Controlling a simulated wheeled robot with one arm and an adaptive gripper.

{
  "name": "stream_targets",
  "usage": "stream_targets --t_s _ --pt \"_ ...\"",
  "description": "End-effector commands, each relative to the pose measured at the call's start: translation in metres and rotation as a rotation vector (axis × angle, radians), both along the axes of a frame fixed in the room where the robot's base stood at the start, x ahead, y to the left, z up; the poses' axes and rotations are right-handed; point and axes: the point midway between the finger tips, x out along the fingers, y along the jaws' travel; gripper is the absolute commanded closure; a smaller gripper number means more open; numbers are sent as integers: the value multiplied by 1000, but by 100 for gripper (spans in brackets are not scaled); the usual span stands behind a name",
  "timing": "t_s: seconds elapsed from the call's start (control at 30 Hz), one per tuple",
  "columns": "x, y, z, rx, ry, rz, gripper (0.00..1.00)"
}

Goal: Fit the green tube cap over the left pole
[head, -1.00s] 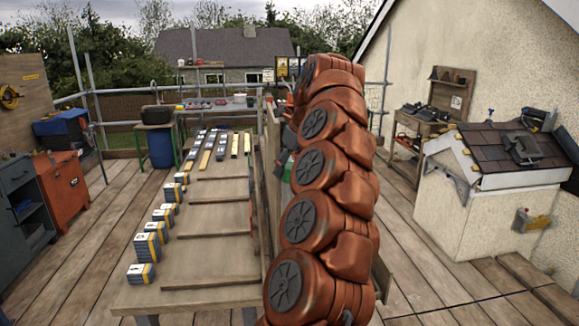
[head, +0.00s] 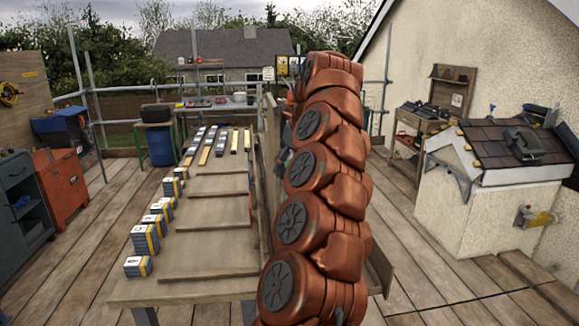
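My orange arm stands upright across the middle of the head view. A small dark part of my gripper (head: 284,158) shows at the arm's left edge; the rest is hidden behind the arm, so I cannot see its fingers or what they hold. I cannot make out the green tube cap. Two upright grey scaffold poles stand at the far left, a taller one (head: 76,68) and a shorter one (head: 92,90) to its right. I cannot tell whether either is the task's left pole.
A sloping wooden workbench (head: 208,212) with battens and several banded stacks of tiles lies left of my arm. An orange cabinet (head: 62,183) stands further left. A small tiled mock roof (head: 490,150) is at the right. Open plank floor lies on both sides.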

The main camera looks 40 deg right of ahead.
Motion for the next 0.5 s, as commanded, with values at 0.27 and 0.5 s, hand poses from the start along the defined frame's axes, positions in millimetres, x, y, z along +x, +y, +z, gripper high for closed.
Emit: stream_targets --t_s 0.27,0.5 --pt "0 0 -3 -1 -1 0 58" --pt "0 0 -2 -1 -2 0 31"
